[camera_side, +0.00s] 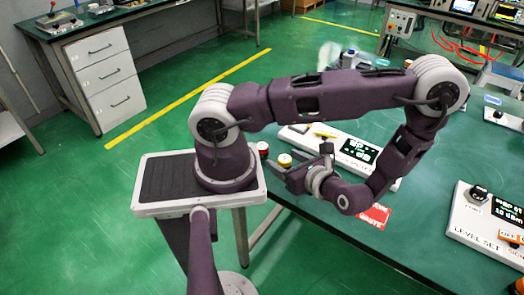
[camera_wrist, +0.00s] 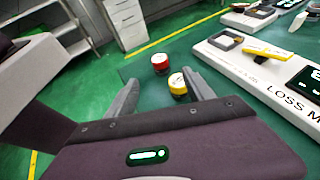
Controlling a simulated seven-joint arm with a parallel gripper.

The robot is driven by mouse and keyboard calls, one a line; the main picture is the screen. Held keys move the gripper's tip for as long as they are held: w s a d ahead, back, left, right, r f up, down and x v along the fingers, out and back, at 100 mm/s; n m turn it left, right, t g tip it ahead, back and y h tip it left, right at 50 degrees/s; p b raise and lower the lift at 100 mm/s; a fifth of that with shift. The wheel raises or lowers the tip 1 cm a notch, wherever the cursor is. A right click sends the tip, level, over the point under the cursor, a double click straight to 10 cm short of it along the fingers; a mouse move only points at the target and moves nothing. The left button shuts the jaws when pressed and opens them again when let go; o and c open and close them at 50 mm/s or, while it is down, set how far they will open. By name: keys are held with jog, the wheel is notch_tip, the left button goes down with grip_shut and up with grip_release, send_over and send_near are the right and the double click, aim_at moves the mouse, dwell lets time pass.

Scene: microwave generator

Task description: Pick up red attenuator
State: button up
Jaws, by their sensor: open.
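The red attenuator (camera_wrist: 160,63) is a short red cylinder with a pale top, standing upright on the green table near its edge. It also shows in the side view (camera_side: 262,149), just right of my arm's base. A similar yellow cylinder (camera_wrist: 178,85) stands close beside it, nearer to my gripper; it also shows in the side view (camera_side: 284,158). My gripper (camera_wrist: 160,77) is open and empty, low over the table. Its fingers point toward both cylinders. The yellow one appears close to the right finger, and the red one lies beyond the fingertips.
A white meter box (camera_wrist: 265,80) with a display and a yellow piece on top stands right of the cylinders. A red label (camera_side: 374,215) lies on the table. Another white box (camera_side: 487,222) stands further right. The table edge drops off left of the cylinders.

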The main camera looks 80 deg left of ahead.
aim_at(265, 150)
jog(key=x, duration=1)
jog(key=shift+s+a+f, duration=0.15)
jog(key=shift+a+f, duration=0.1)
jog(key=shift+a, duration=0.05)
grip_shut()
